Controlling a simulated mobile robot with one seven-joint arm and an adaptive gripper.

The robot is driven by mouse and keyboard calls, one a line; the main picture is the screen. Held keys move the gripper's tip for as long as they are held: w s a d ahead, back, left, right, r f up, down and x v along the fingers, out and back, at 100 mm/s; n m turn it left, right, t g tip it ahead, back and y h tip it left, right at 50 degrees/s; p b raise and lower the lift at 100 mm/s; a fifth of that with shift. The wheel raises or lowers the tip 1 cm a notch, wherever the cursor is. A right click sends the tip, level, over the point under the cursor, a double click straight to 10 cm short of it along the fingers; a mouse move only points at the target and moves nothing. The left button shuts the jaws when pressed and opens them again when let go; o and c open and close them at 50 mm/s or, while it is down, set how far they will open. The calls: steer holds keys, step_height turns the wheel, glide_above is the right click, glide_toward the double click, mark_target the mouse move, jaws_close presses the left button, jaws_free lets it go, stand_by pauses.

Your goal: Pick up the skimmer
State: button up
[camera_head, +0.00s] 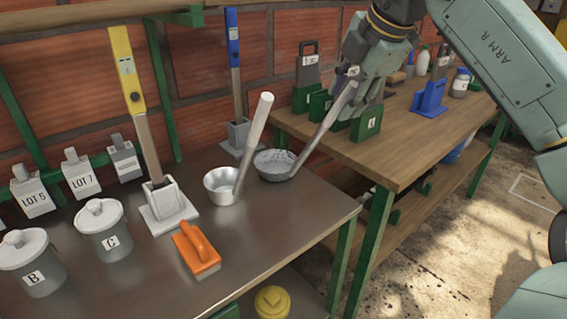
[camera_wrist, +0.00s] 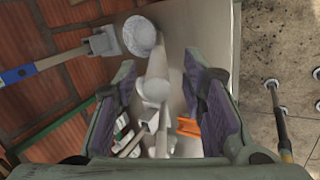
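The skimmer (camera_head: 275,164) has a round grey perforated-looking bowl near the back right edge of the dark metal table, its handle slanting up to the right. My gripper (camera_head: 358,72) is at the upper end of that handle. In the wrist view the skimmer bowl (camera_wrist: 140,36) is at the top and its handle runs toward the camera. My gripper (camera_wrist: 160,78) is open there, with purple pads wide apart on either side of the handle end. I see no contact. Part of the handle's upper end is hidden by my gripper in the head view.
A ladle (camera_head: 222,186) with a pale handle stands close left of the skimmer. An orange float (camera_head: 195,250), lidded pots (camera_head: 104,230) and a yellow-handled tool in a holder (camera_head: 168,204) share the table. Green blocks (camera_head: 366,123) stand on the wooden table (camera_head: 415,140) below my gripper.

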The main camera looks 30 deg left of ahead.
mark_target(340, 104)
steer(key=shift+x, duration=1.55)
steer(key=shift+w, duration=0.15)
steer(key=shift+c, duration=0.3)
jaws_close()
steer(key=shift+r, duration=0.1)
